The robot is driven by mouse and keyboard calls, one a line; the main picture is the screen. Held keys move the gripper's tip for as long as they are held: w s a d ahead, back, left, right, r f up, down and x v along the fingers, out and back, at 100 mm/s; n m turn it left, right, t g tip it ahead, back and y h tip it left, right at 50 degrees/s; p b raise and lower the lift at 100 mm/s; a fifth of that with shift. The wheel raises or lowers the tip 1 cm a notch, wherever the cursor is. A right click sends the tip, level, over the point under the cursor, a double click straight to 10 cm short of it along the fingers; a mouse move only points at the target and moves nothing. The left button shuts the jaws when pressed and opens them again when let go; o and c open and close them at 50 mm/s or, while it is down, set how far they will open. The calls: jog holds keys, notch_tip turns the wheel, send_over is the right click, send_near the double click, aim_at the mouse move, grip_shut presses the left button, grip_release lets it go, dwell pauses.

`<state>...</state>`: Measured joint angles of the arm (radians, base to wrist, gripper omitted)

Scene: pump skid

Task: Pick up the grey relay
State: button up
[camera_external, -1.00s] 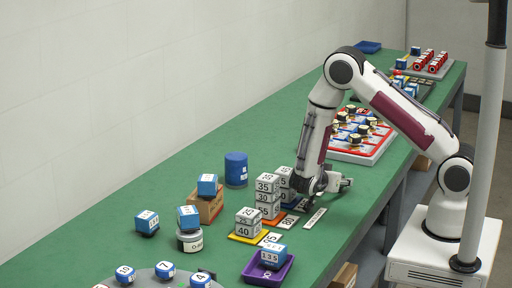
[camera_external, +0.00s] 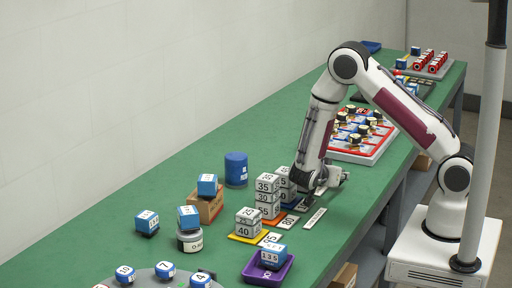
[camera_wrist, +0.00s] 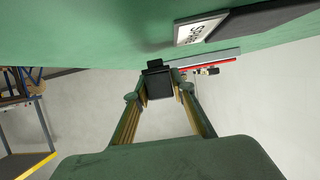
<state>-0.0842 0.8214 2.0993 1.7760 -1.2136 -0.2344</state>
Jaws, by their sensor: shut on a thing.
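My gripper (camera_wrist: 160,92) is shut on a small dark grey, blocky thing, which I take to be the grey relay (camera_wrist: 160,84), held between the two fingertips in the wrist view. In the outside view my gripper (camera_external: 338,177) points to the right, close to the bench's front edge and just right of the stacked blocks. The relay is too small and too covered by the fingers there to make out. The wrist view shows the green bench top (camera_wrist: 80,25) above the held thing; I cannot tell the exact gap.
Stacks of numbered blocks (camera_external: 267,196) stand close left of my gripper. A labelled plate (camera_external: 315,218) lies on the bench beneath it. A red-rimmed tray (camera_external: 345,155) of small parts lies behind. A purple tray (camera_external: 284,271) with a blue block is nearer.

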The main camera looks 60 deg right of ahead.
jog(key=shift+r, duration=4.1)
